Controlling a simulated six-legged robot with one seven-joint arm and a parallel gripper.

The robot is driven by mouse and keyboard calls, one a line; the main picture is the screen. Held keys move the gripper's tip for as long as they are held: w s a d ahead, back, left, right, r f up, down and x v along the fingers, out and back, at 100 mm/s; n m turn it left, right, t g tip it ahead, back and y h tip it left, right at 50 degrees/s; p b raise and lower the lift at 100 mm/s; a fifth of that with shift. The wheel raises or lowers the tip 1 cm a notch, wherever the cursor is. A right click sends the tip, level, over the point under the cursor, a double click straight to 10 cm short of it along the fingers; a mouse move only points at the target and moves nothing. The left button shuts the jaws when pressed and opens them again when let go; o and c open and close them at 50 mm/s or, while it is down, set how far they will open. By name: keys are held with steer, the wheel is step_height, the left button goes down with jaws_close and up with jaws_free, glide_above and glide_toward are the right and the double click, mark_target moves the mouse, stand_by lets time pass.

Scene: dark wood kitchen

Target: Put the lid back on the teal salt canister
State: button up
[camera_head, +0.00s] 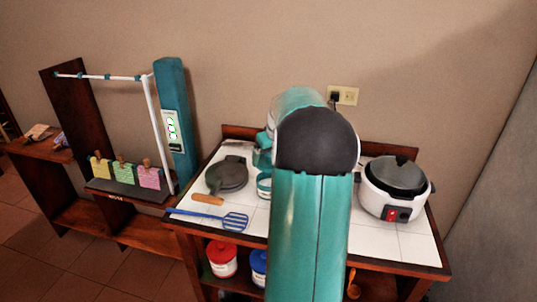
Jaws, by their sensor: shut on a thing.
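A small white canister with a teal band (264,186) stands on the white tiled counter, just left of my teal arm. My arm hides its right side, and I cannot tell whether its top is open or covered. A teal shape (262,158) shows just above and behind it; I cannot tell whether this is the lid, another thing or part of my arm. My arm rises across the middle of the view and hides my gripper's jaws and anything in them. No lid can be made out clearly.
A dark round iron with a wooden handle (227,175) and a blue slotted spatula (222,219) lie on the counter's left. A white cooker (393,187) stands right. Red-lidded (222,259) and blue-lidded (259,266) canisters sit on the shelf below. A teal post (176,120) stands left.

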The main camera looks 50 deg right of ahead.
steer(key=shift+f, duration=2.85)
steer(key=shift+f, duration=0.15)
steer(key=o, duration=0.7)
steer(key=shift+r, duration=3.5)
jaws_close()
